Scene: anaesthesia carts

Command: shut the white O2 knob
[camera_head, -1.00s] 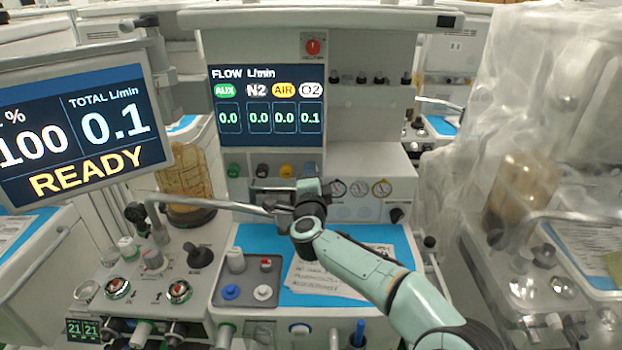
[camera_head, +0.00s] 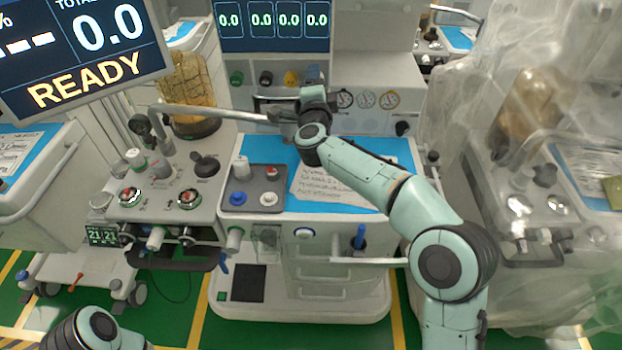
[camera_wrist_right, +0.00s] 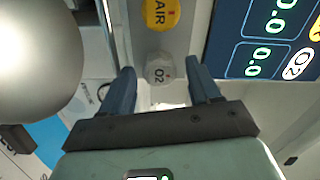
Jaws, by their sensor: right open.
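The white O2 knob (camera_wrist_right: 160,70) shows in the right wrist view, its "O2" label facing the camera. My right gripper (camera_wrist_right: 162,84) is open, with one dark finger on each side of the knob and visible gaps between fingers and knob. In the head view my right gripper (camera_head: 308,106) is at the front of the knob row, and I cannot make out the O2 knob clearly there. The flow display (camera_head: 274,22) reads 0.0 in every column, and O2 also reads 0.0 in the right wrist view. My left gripper is not in view.
The yellow AIR knob (camera_wrist_right: 160,12) is right beside the O2 knob. A metal arm (camera_head: 215,115) crosses in front of the cart near my right gripper. A monitor (camera_head: 82,45) showing READY stands at left. A grey tray with knobs (camera_head: 253,200) lies on the worktop.

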